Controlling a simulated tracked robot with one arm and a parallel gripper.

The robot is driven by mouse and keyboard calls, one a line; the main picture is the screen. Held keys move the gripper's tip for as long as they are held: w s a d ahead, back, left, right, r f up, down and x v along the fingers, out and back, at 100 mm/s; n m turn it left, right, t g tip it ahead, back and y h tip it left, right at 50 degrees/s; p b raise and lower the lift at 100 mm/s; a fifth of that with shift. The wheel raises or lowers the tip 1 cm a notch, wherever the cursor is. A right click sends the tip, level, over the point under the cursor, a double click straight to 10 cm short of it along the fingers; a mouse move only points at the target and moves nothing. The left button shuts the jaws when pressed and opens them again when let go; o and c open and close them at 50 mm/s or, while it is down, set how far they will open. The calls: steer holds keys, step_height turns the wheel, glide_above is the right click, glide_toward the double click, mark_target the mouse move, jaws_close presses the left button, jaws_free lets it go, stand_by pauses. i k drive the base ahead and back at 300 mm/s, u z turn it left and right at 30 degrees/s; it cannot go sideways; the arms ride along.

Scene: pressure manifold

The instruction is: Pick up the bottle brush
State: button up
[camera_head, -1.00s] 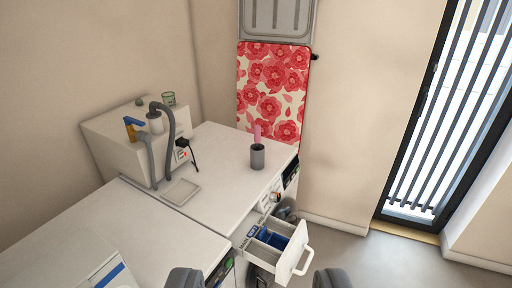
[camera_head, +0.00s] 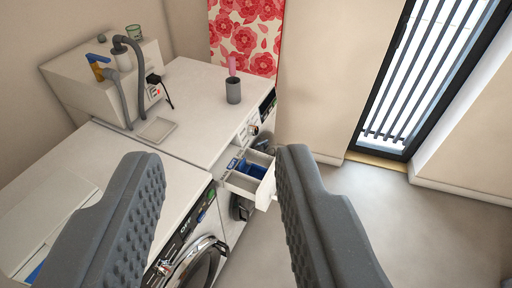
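A pink, upright item stands in a dark grey cup (camera_head: 233,91) on the white counter; it looks like the bottle brush (camera_head: 231,66), but only its upper part shows and the cup hides the rest. My gripper (camera_head: 217,158) is in the foreground with its two dark, ridged fingers wide apart. Nothing is between the fingers. The cup and the pink item are well beyond the fingertips, near the counter's far right edge.
A drawer (camera_head: 250,172) stands open below the counter, with blue things inside. A round-doored washing machine (camera_head: 200,268) is at the front. A white box with a grey hose (camera_head: 138,75) stands at the left. The floor (camera_head: 400,225) at the right is clear.

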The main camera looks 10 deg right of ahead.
mark_target(232, 68)
steer(key=z, duration=0.55)
steer(key=k, duration=1.3)
steer(key=z, duration=0.85)
steer(key=i, duration=2.2)
steer(key=u, duration=0.3)
steer(key=i, duration=1.2)
steer(key=u, duration=1.25)
steer(key=i, duration=0.9)
steer(key=u, duration=0.65)
